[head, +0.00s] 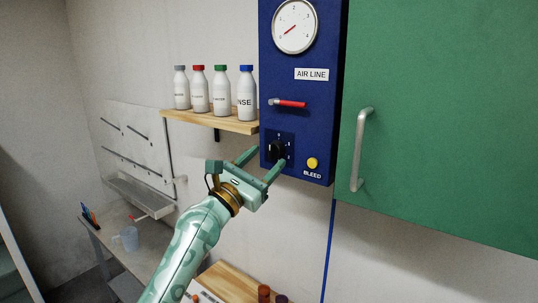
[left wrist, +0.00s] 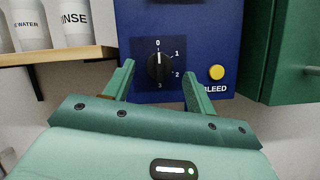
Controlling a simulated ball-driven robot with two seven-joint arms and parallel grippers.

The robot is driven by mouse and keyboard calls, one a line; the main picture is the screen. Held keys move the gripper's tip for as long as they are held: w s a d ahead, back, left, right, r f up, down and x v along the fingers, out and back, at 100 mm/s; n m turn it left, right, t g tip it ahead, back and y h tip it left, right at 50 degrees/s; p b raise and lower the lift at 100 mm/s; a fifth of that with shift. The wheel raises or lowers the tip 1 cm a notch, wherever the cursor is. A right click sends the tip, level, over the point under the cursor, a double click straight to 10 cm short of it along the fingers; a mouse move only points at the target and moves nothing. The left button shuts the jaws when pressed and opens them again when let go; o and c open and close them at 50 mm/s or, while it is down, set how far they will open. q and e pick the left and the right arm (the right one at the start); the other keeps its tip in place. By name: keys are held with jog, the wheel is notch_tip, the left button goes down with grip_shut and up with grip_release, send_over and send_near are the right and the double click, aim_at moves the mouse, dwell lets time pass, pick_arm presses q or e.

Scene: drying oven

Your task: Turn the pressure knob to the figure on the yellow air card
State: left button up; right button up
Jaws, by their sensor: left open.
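The black pressure knob (head: 277,149) sits low on the blue air line panel (head: 298,135). In the left wrist view the knob (left wrist: 158,68) is centred, with figures 0, 1, 2 and 3 around it, and its white mark appears to point up at 0. My left gripper (head: 266,160) is open in front of the panel. In the left wrist view its fingers (left wrist: 159,76) stand on either side of the knob, with visible gaps; I cannot tell how near they are in depth. No yellow card shows. My right gripper is not in view.
Above the knob are a red-handled valve (head: 290,104) and a round gauge (head: 295,26). A yellow bleed button (head: 312,163) is right of the knob. A shelf (head: 215,121) with several bottles stands left, a green cabinet (head: 450,120) with a handle right.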

aim_at(274, 150)
pick_arm(q)
jog(key=shift+x, duration=1.15)
jog(key=c, duration=1)
